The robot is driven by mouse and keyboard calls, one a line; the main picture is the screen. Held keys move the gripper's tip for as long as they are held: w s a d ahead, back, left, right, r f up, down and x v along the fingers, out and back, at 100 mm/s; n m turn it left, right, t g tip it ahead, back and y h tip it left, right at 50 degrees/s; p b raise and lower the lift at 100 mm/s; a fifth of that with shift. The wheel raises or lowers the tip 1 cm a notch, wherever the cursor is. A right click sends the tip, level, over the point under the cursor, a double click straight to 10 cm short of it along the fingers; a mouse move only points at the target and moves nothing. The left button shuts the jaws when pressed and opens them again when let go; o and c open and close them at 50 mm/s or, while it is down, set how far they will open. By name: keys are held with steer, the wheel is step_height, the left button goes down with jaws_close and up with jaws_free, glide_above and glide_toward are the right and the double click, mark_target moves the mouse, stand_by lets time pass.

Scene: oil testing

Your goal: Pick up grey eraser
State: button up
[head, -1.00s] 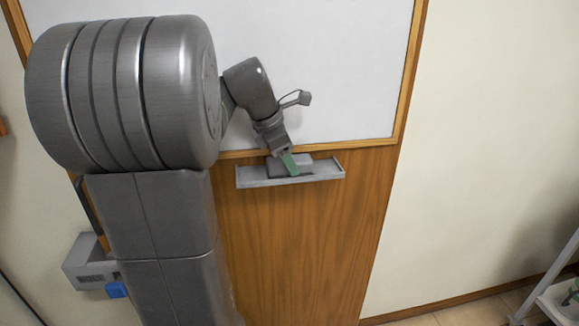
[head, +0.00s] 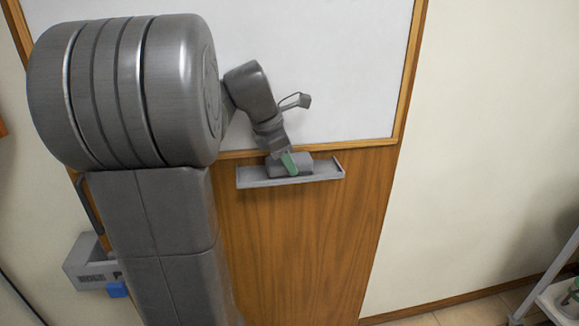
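The grey eraser (head: 304,164) is a small dark grey block on the shallow grey tray (head: 258,181) below the whiteboard. My gripper (head: 290,164) has green fingertips and reaches down at the tray, in front of the eraser or around it. One green finger shows clearly against the eraser; the other is hidden. I cannot tell whether the fingers are closed on the eraser or whether it is lifted off the tray.
The whiteboard (head: 345,70) with its wooden frame is right behind my gripper. A wood panel (head: 320,240) lies below the tray. A grey box with a blue part (head: 117,289) is at the lower left. A cart (head: 555,300) stands at the lower right.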

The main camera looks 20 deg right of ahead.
mark_target(293, 156)
stand_by(0.3)
step_height(293, 156, up, 4)
steer(key=shift+f, duration=0.1)
steer(key=s+a+b, duration=0.2)
steer(key=a, duration=1.5)
steer(key=shift+s+a, duration=0.4)
